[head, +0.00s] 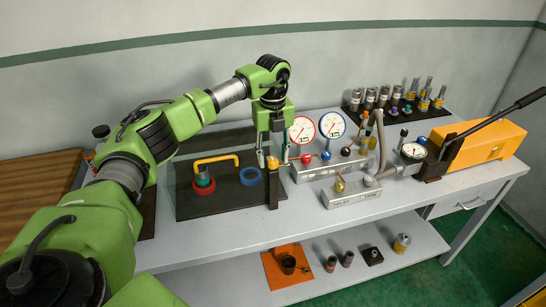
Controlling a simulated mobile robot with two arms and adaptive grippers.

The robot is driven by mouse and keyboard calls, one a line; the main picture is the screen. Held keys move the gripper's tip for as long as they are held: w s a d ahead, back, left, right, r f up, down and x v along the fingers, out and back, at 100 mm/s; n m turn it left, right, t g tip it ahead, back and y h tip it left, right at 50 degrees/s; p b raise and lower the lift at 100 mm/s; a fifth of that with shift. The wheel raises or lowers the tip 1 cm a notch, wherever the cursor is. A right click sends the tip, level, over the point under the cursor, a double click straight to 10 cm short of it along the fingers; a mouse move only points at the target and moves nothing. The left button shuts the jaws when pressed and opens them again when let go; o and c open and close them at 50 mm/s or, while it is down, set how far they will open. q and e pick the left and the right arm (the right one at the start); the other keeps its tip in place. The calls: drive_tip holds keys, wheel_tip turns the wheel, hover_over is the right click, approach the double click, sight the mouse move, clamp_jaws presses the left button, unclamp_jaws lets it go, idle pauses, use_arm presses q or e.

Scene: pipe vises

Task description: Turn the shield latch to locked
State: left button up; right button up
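A yellow-orange knob (272,162), which looks like the shield latch, sits on top of a dark upright post (273,192) at the right edge of a black plate. My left gripper (273,160) points down at it from above, its fingers apart on either side of the knob. The gripper looks open; I cannot tell whether a finger touches the knob. The knob's turned position is too small to read. A yellow handle (216,158) arches over the black plate (225,205), left of the post. My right gripper is not in view.
A red-and-green fitting (204,181) and a blue ring (250,176) are on the plate. Right of the post stand two gauges (301,129), a manifold block (350,190) and a yellow pump (490,141) with a long lever. Several fittings (395,96) stand behind. A lower shelf (225,283) holds small parts.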

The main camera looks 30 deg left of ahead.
sight(273, 160)
use_arm(q)
drive_tip(key=shift+f, duration=0.1)
wheel_tip(273, 160, up, 12)
idle(0.6)
drive_tip(key=shift+d, duration=0.1)
idle(0.3)
